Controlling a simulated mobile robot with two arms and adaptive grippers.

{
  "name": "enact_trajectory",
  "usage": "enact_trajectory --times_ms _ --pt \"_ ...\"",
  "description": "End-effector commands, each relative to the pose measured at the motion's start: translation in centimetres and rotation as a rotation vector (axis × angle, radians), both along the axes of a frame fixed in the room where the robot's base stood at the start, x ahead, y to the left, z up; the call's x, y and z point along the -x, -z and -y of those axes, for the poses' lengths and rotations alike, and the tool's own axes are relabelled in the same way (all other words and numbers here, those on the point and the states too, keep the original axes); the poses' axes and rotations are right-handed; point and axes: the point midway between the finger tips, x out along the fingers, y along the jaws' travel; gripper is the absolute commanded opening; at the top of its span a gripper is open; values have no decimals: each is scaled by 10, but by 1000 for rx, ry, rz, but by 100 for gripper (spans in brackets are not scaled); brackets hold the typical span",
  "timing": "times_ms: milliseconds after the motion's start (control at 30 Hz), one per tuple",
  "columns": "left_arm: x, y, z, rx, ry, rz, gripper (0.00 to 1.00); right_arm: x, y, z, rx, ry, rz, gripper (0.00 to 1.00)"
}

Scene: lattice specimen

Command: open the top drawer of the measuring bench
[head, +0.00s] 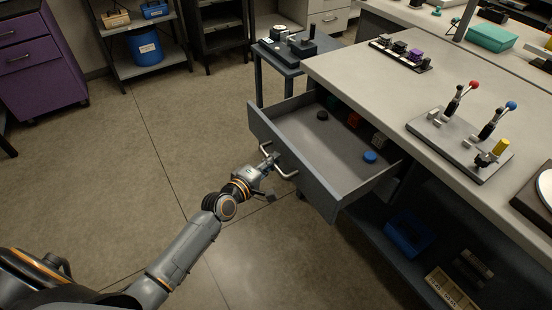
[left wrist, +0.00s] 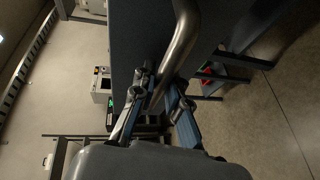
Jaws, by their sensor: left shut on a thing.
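The measuring bench (head: 330,62) has its grey top drawer (head: 300,160) pulled well out, in the head view. Its front carries a curved metal bar handle (head: 286,174). My left gripper (head: 268,163) is at the drawer front and shut on the handle. In the left wrist view, the two fingers of the gripper (left wrist: 155,98) sit around the handle bar (left wrist: 180,45), in front of the dark drawer front (left wrist: 135,35). Inside the drawer are a blue round piece (head: 370,157), a dark round piece (head: 322,115) and some orange and other small blocks. My right gripper is not in view.
A lever fixture (head: 460,140) with red, blue and yellow knobs stands on the bench top. A small side table (head: 285,62) is beyond the drawer. A blue bin (head: 408,232) sits on the shelf below. The floor left of the drawer is clear.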

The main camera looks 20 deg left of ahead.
Motion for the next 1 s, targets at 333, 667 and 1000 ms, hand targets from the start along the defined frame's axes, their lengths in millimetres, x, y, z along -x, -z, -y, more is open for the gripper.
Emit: enact_trajectory --times_ms 333,667,1000 --pt "16 0 -13 -1 0 1 0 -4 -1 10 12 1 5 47" --pt "17 0 -13 0 -1 1 0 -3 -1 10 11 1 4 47" --pt "17 -1 -13 0 -1 2 37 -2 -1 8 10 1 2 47"
